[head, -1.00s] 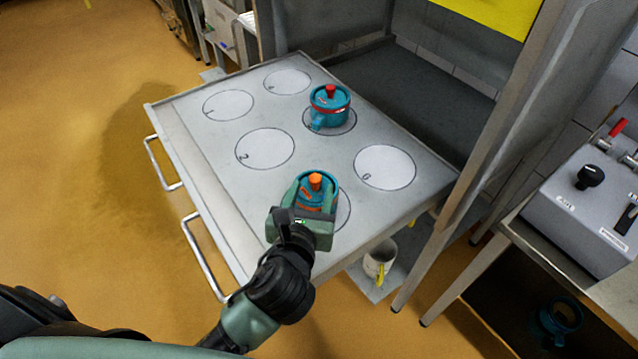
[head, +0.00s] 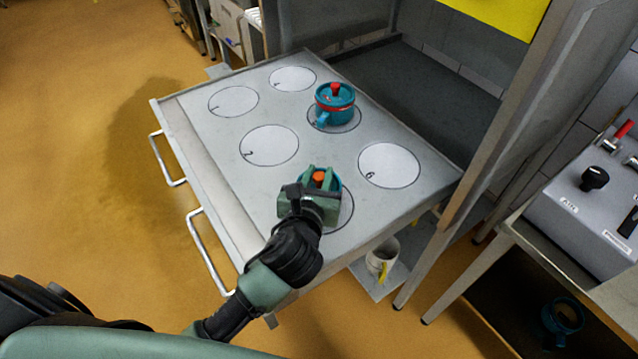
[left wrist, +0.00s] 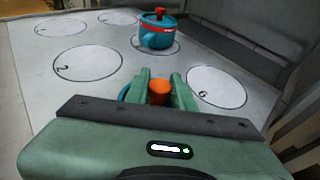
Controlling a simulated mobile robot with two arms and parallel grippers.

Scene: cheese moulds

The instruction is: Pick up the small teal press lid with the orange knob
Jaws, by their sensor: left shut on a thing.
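The small teal press lid with the orange knob (head: 319,178) is on the near circle of the metal table, mostly hidden by my left gripper. My left gripper (head: 319,180) is shut on its orange knob, one green finger on each side. In the left wrist view the orange knob (left wrist: 159,91) stands between the two fingers, with a little teal at the left. Whether a mould is under the lid, I cannot tell. My right gripper is not in view.
Another teal mould with a red band and red knob (head: 335,103) stands on a circle farther back. Several numbered white circles on the metal table (head: 215,155) are empty. A mug (head: 382,257) sits on a lower shelf, and a grey control box (head: 590,210) stands at the right.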

